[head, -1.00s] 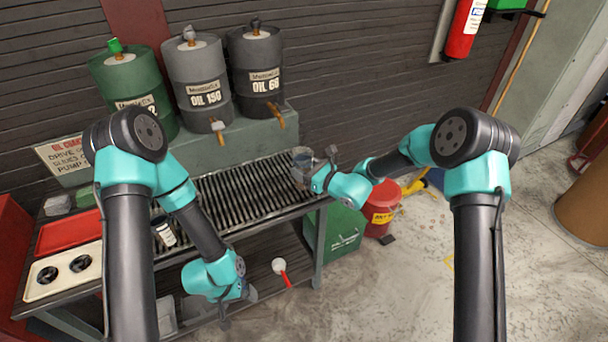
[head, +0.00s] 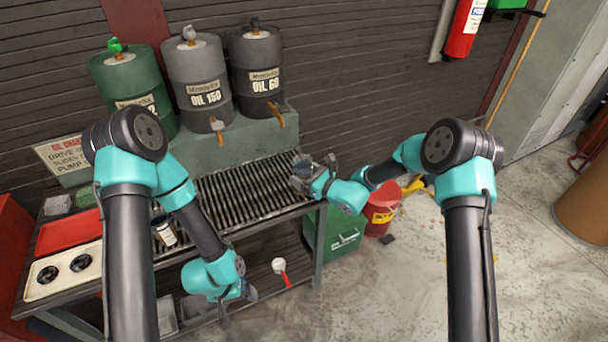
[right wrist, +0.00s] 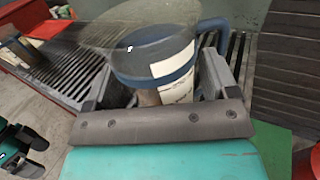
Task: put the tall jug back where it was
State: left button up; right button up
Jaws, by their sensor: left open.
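The tall jug (right wrist: 155,62) is clear, with a blue band and handle and a pale label. It is between the two fingers of my right gripper (right wrist: 165,85), which looks shut on it. In the head view the jug (head: 301,164) is at the right end of the slatted bench top (head: 240,192), partly hidden by my right gripper (head: 314,180). I cannot tell whether its base touches the slats. My left gripper (head: 236,302) is open and empty, low in front of the bench's lower shelf.
Three oil drums (head: 202,75) with taps stand on a ledge behind the bench. A dark bottle with a white label (head: 164,232), a red tray (head: 68,232) and a cream holder (head: 62,272) are at left. A red can (head: 380,212) stands on the floor at right.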

jog(key=shift+o, duration=0.6)
jog(key=shift+r, duration=0.2)
jog(key=v, duration=1.2)
jog(key=shift+f, duration=0.15)
